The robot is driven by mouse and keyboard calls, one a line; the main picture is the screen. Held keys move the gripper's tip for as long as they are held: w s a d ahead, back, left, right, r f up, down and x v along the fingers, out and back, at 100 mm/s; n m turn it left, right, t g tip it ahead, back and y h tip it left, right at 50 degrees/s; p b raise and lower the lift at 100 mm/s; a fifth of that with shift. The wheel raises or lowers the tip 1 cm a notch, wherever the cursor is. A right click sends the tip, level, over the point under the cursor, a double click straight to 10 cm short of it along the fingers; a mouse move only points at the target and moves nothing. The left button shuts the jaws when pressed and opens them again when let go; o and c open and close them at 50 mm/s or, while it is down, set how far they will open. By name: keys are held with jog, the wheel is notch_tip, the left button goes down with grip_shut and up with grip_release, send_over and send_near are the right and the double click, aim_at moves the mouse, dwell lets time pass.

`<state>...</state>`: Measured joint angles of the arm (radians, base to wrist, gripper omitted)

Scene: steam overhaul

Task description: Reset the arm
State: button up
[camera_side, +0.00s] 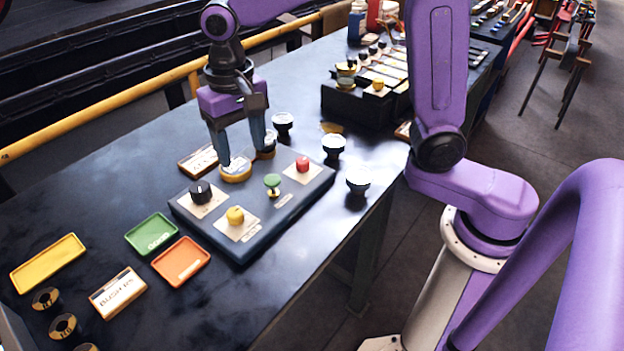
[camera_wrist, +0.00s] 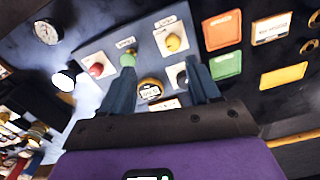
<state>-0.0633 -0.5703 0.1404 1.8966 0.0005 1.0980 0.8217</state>
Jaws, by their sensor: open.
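My gripper (camera_side: 243,158) points down over the table at the back edge of the control box (camera_side: 243,246), with its fingers apart. A brass-rimmed round gauge (camera_side: 236,171) is at the left fingertip; I cannot tell whether they touch. In the wrist view the gripper (camera_wrist: 160,70) has spread blue fingers with the gauge (camera_wrist: 150,89) visible between them, and nothing is clamped. The box carries a black knob (camera_side: 200,191), a yellow knob (camera_side: 235,215), a green button (camera_side: 272,181) and a red button (camera_side: 303,164).
Green (camera_side: 152,234), orange (camera_side: 181,262) and yellow (camera_side: 47,263) trays lie at the left, near a bushing label (camera_side: 118,293) and several dark rings. Dark-based gauges (camera_side: 334,146) stand right of the box. A black rack (camera_side: 358,104) stands behind. A yellow rail (camera_side: 150,87) runs along the back.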

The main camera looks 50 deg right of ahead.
jog(key=s+d+f+n, duration=0.2)
jog(key=s+d+n, duration=0.5)
jog(key=s, duration=0.4)
jog(key=s+d+f+n, duration=0.1)
jog(key=s+d+n, duration=0.6)
jog(key=s, duration=0.5)
jog(key=shift+d+f+n, duration=0.25)
jog(key=shift+f+n, duration=0.15)
jog(key=shift+w, duration=0.1)
